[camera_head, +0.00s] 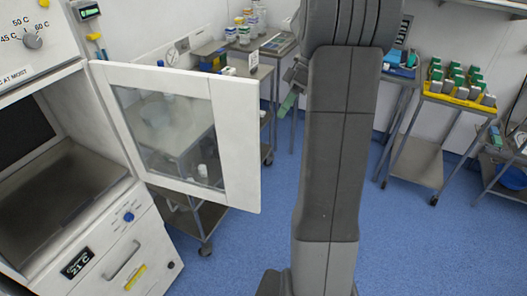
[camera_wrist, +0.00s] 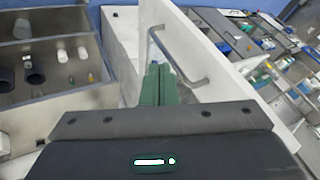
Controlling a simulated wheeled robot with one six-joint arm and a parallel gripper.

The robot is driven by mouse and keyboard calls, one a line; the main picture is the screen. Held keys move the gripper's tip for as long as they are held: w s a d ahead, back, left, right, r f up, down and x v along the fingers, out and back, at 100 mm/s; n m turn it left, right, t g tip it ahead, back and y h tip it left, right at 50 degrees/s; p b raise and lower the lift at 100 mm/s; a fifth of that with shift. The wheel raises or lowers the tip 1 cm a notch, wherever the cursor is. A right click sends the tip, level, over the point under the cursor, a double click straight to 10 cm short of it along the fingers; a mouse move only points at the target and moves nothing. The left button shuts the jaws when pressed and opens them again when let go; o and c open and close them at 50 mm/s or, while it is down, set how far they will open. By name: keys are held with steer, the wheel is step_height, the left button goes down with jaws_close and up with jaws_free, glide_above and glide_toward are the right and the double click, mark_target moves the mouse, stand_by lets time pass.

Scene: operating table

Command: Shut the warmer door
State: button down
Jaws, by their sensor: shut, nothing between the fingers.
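The warmer (camera_head: 70,170) stands at the left of the head view, with its dark chamber exposed. Its white-framed glass door (camera_head: 240,135) is open, swung out to the right from the hinge side. My gripper (camera_head: 289,100) is right of the door's free edge in the head view, apart from it in the picture and partly hidden by my arm. In the wrist view my green fingers (camera_wrist: 160,84) are together and empty. They appear close to a grey bar handle (camera_wrist: 178,62) on a white panel (camera_wrist: 215,65); I cannot tell whether they touch it.
A steel trolley (camera_head: 190,225) stands behind the door. Carts with bottles and a green-and-white box rack (camera_head: 455,92) line the back and right. The wrist view shows a steel surface with dark cups (camera_wrist: 35,72) at left. Blue floor (camera_head: 255,255) is clear between door and arm.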

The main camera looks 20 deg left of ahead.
steer(key=s+a+f+p, duration=0.2)
steer(key=s+a+f, duration=0.1)
steer(key=s+f, duration=0.4)
steer(key=shift+s+f+p, duration=0.3)
steer(key=shift+s+f, duration=0.1)
steer(key=shift+s, duration=0.6)
